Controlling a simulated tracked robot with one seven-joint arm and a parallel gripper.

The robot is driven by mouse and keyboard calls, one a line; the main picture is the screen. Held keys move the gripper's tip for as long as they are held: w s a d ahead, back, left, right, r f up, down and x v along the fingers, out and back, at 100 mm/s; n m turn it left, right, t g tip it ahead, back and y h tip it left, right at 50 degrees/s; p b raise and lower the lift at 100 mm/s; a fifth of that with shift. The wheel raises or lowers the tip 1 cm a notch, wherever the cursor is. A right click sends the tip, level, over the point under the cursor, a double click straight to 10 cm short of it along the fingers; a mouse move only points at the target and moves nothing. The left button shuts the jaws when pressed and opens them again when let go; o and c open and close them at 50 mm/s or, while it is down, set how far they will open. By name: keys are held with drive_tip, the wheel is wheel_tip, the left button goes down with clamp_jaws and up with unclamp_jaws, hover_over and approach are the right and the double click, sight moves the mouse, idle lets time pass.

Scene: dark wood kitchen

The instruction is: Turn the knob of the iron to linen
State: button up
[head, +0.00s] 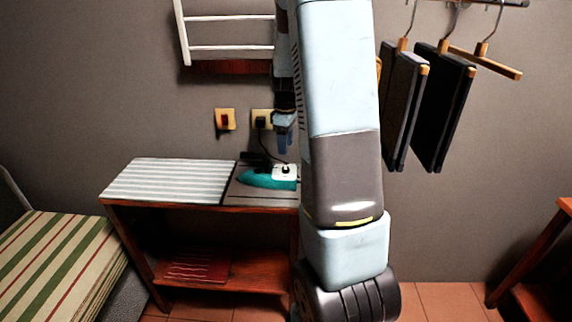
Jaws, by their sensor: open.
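The iron (258,180) is teal. It lies on the dark right-hand part of the ironing table, its tip to the left. A white part with a small dark round spot, perhaps the knob (286,170), shows at its right end. The knob's markings are too small to read. My gripper (284,148) points down above the right end of the iron, apart from it. It is open and looks empty. My arm hides whatever lies just right of the iron.
The table's left part has a grey striped pad (168,181); a wooden shelf (220,274) is below. A cord runs up to a wall socket (261,119) beside a switch (225,119). A striped bed (55,255) stands left; trousers on hangers (442,110) hang right.

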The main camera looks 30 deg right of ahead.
sight(286, 165)
wheel_tip(286, 165, down, 8)
drive_tip(key=shift+f, duration=0.25)
drive_tip(key=c, duration=1)
drive_tip(key=shift+d, duration=0.15)
clamp_jaws()
